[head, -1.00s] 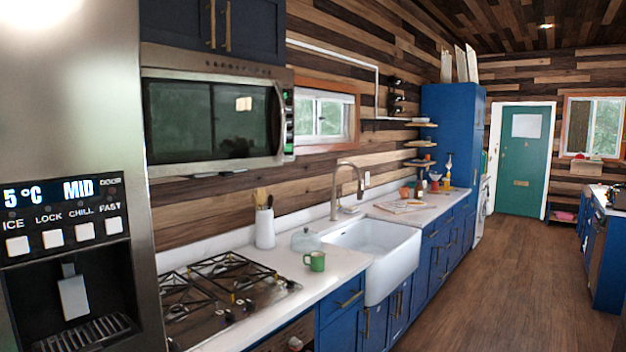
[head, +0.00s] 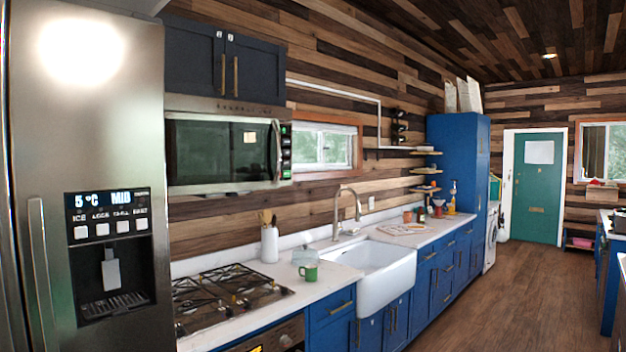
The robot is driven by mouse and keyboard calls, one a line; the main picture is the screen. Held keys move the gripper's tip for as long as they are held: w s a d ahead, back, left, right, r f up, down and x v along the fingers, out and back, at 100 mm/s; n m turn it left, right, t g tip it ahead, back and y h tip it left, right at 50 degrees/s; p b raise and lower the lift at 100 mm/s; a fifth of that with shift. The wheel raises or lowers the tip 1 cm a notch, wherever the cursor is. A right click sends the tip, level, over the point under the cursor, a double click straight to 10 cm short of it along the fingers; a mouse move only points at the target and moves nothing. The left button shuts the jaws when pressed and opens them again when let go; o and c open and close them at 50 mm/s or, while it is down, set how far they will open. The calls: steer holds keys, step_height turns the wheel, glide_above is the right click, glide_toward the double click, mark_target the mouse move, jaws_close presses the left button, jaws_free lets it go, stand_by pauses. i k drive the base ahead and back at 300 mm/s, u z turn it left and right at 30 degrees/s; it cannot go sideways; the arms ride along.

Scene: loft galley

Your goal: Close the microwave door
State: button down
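The microwave (head: 225,146) is mounted on the wall under dark blue upper cabinets, above the stove. It has a steel frame, a dark glass door (head: 205,152) and a curved vertical handle (head: 277,150) at the door's right side. A control strip with green lights (head: 286,150) is right of the handle. The door looks flush or nearly flush with the front; I cannot tell whether a small gap is there. My gripper is not in view.
A steel fridge (head: 95,150) stands close at left, beside the counter. The wooden floor (head: 480,310) at right is open.

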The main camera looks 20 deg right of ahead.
mark_target(206, 154)
steer(key=z, duration=0.5)
steer(key=i, duration=2.1)
steer(key=u, duration=0.4)
